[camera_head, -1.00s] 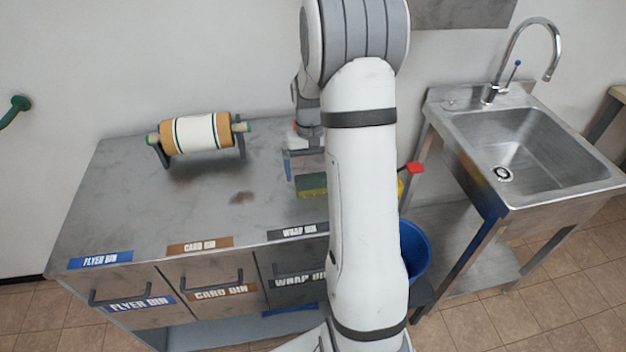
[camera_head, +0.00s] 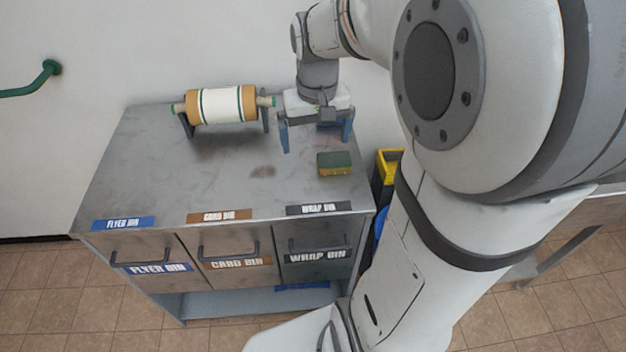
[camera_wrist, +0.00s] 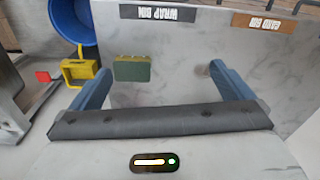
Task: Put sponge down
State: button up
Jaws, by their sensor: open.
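The sponge (camera_head: 335,164), green on top with a yellow lower layer, lies flat on the grey metal counter (camera_head: 214,176) near its right end, behind the wrap bin label. My gripper (camera_head: 317,140) is open and empty, above the counter behind the sponge and apart from it. In the wrist view the sponge (camera_wrist: 132,68) shows beyond my two blue fingers, nearer the left one, with nothing between the fingertips (camera_wrist: 160,80).
A paper roll on a stand (camera_head: 221,105) is at the back left of the counter. Flyer, card and wrap bin drawers (camera_head: 233,262) are in front. A yellow object (camera_head: 388,165) stands off the right edge; a blue bucket (camera_wrist: 75,20) shows in the wrist view. The counter's middle is clear.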

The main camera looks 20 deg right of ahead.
jog(key=s+a+n+t, duration=0.1)
jog(key=s+a, duration=0.4)
jog(key=s, duration=0.6)
jog(key=shift+a+f+n+t, duration=0.15)
jog(key=shift+f+n+t, duration=0.15)
jog(key=shift+t, duration=0.3)
jog(key=shift+r, duration=0.1)
